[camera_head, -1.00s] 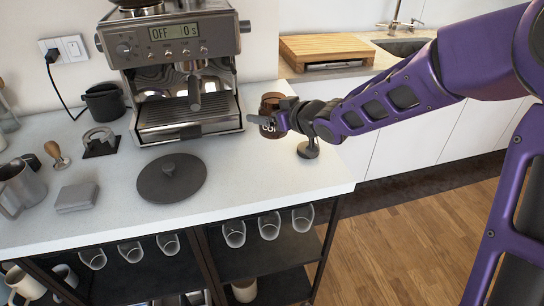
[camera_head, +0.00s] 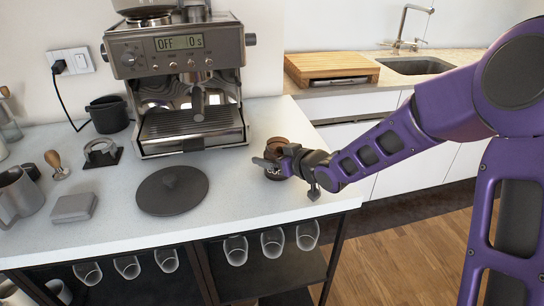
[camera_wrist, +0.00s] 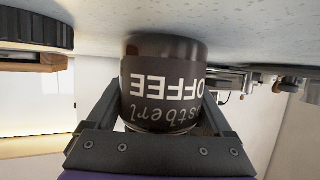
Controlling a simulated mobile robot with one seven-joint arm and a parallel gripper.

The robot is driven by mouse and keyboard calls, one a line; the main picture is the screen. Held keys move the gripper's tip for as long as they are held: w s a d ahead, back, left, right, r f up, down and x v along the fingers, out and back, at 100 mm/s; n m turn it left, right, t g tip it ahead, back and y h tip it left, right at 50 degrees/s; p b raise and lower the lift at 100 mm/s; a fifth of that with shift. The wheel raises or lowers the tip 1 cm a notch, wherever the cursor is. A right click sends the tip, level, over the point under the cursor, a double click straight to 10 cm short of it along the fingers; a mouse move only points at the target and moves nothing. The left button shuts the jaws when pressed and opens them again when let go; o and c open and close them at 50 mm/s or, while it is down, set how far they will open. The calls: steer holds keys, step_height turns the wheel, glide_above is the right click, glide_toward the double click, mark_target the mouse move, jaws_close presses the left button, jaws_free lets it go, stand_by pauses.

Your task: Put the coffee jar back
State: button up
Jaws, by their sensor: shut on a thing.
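A dark coffee jar (camera_head: 271,174) with a brown lid and white lettering is at the right end of the white counter (camera_head: 240,205). My gripper (camera_head: 275,163) is shut around the jar's sides, coming from the right. In the wrist view the coffee jar (camera_wrist: 163,85) appears upside down between the two fingers, its label facing the camera. Its base is close to the counter surface, but I cannot tell whether it touches. In the head view the fingers and wrist partly hide the jar.
The espresso machine (camera_head: 180,75) stands behind and left of the jar. A round dark lid-like disc (camera_head: 172,192) lies left of the jar. A wooden board (camera_head: 332,68) and sink are farther back right.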

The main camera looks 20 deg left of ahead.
steer(key=o, duration=1.5)
steer(key=shift+f, duration=0.1)
steer(key=shift+c, duration=0.2)
steer(key=shift+d+r, duration=0.15)
steer(key=shift+r, duration=0.2)
steer(key=p+v, duration=0.1)
steer(key=v, duration=0.4)
steer(key=p+v, duration=0.2)
steer(key=v, duration=0.4)
steer(key=shift+s+d+f, duration=0.1)
steer(key=shift+s+d, duration=0.15)
steer(key=shift+s, duration=0.05)
